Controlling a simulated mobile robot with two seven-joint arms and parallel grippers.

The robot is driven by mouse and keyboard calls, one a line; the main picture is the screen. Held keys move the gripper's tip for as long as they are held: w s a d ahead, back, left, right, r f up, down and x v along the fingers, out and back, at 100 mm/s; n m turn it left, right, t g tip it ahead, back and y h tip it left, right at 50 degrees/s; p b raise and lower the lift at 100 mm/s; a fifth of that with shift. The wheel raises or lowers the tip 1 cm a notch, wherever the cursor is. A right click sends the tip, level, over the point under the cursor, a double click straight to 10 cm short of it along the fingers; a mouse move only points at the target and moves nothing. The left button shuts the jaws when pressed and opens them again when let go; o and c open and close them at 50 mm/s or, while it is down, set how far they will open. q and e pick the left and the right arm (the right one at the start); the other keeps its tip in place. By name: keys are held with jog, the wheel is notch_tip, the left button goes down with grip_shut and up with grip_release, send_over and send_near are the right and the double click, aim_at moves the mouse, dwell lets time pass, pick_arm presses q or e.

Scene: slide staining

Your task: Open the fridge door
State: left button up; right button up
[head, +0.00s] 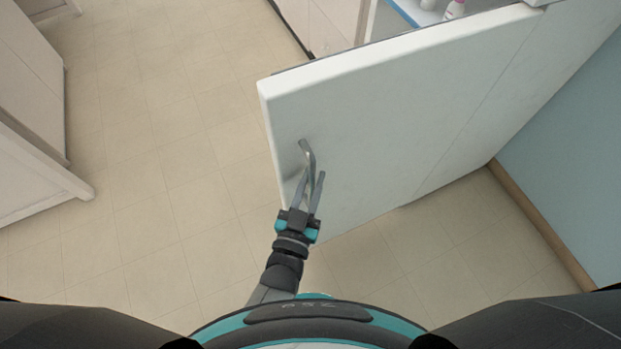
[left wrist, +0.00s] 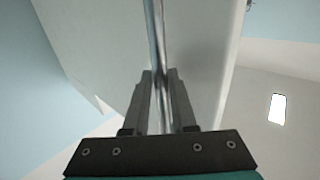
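The white fridge door (head: 400,120) stands swung open across the upper right of the head view. A slim metal bar handle (head: 306,150) is fixed on its outer face, close to the free edge. My left gripper (head: 313,174) is at the handle, with one finger on each side of the bar. In the left wrist view the handle (left wrist: 157,40) runs between the two narrowly spaced fingers (left wrist: 160,75), which look shut on it. Part of the handle is hidden by the fingers. My right gripper is not in view.
Behind the door's top edge, a fridge shelf (head: 415,12) with small bottles (head: 454,9) shows. Pale cabinets (head: 30,130) stand at the left. A blue wall (head: 570,150) with a wooden baseboard (head: 540,225) is at the right. The tiled floor (head: 170,160) left of the door is clear.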

pick_arm(q)
jog(key=o, duration=0.4)
jog(key=v, duration=1.5)
jog(key=shift+a+p, duration=0.1)
jog(key=shift+p, duration=0.2)
jog(key=s+a+f+g+y+b, duration=0.1)
jog(key=s+a+f+g, duration=0.15)
jog(key=f, duration=0.55)
jog(key=s+a+f+g+y, duration=0.15)
jog(key=f+g, duration=0.25)
jog(key=f, duration=0.4)
jog(key=s+a+f+g+b, duration=0.1)
jog(key=a+f+g, duration=0.2)
jog(key=f, duration=0.5)
jog(key=s+a+f+g+y, duration=0.1)
jog(key=s+a+f+g, duration=0.1)
jog(key=s+f, duration=0.1)
jog(key=s+a+f+g, duration=0.2)
jog(key=s+a+f, duration=0.1)
jog(key=s, duration=0.1)
jog(key=s+a+f+n+g+y+b, duration=0.1)
jog(key=s+a+f+g, duration=0.1)
jog(key=s+a+f, duration=0.1)
jog(key=shift+s+a+f+g+y, duration=0.15)
jog(key=shift+s+g+y, duration=0.2)
jog(key=shift+s, duration=0.45)
